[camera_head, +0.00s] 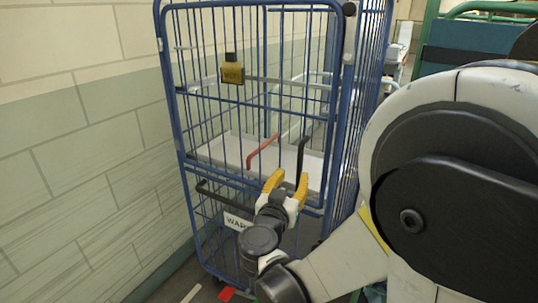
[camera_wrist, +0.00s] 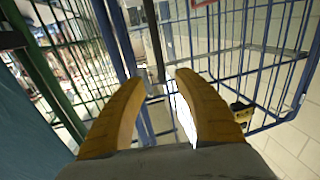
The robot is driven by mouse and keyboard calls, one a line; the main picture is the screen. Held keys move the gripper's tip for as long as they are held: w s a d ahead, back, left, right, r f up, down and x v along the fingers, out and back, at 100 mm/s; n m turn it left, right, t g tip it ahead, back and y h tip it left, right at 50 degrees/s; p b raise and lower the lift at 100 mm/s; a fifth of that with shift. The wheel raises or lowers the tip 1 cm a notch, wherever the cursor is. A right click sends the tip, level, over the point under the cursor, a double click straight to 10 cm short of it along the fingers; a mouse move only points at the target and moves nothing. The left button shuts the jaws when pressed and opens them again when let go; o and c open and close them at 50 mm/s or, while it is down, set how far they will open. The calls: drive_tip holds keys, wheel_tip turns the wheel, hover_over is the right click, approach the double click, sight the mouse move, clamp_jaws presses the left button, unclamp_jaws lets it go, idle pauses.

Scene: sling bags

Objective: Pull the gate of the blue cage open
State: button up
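The blue cage (camera_head: 262,108) stands upright in front of me, with its barred front gate facing the camera. A yellow tag or lock (camera_head: 232,73) hangs on the upper bars; what seems the same piece shows in the wrist view (camera_wrist: 241,111). A red handle (camera_head: 262,150) and a black handle (camera_head: 302,152) stick out near the gate's middle. My gripper (camera_head: 287,181) has its yellow fingers spread, just below the black handle. In the wrist view my gripper (camera_wrist: 160,78) is open, with a dark bar (camera_wrist: 153,42) beyond and between the fingertips. Contact cannot be told.
A tiled wall (camera_head: 75,130) runs close along the cage's left side. A green frame with a teal panel (camera_head: 465,62) stands at the right behind my arm. A white shelf (camera_head: 225,152) lies inside the cage. A red patch (camera_head: 227,294) lies on the floor.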

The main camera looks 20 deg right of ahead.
sight(299, 159)
drive_tip(key=b+x, duration=0.2)
drive_tip(key=x, duration=0.8)
drive_tip(key=shift+w+d, duration=0.2)
drive_tip(key=shift+w, duration=0.1)
drive_tip(key=shift+r, duration=0.1)
clamp_jaws()
